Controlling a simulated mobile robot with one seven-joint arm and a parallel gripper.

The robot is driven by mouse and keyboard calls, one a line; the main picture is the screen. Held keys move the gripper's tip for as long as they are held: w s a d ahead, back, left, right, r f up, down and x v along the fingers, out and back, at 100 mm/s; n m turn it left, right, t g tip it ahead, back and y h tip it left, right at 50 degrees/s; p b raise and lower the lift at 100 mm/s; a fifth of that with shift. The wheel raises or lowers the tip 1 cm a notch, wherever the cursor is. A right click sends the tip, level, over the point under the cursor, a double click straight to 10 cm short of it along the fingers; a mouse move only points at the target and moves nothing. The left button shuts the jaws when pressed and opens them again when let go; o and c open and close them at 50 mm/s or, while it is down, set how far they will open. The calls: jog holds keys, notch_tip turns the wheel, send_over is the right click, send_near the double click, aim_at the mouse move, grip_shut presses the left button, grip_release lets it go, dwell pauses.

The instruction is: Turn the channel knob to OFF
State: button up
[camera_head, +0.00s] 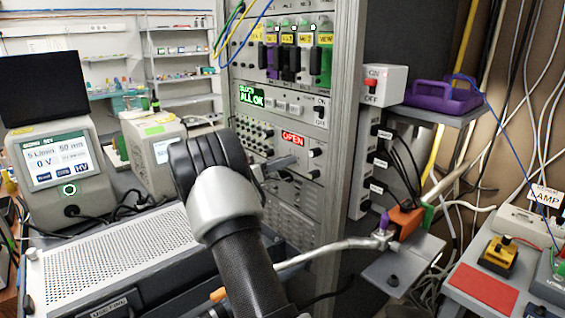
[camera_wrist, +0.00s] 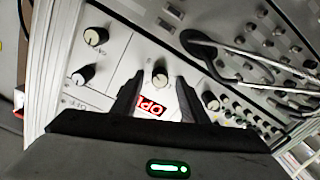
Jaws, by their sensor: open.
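The knob appears between the fingertips, and I see no clear contact. Its label and pointer setting are too small to read, so I cannot confirm that it is the channel knob.
More knobs (camera_wrist: 96,36) sit on the panel, and a looped cable or handle (camera_wrist: 205,50) lies close by in the wrist view.

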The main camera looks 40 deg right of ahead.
jog(key=shift+d, duration=0.3)
grip_shut()
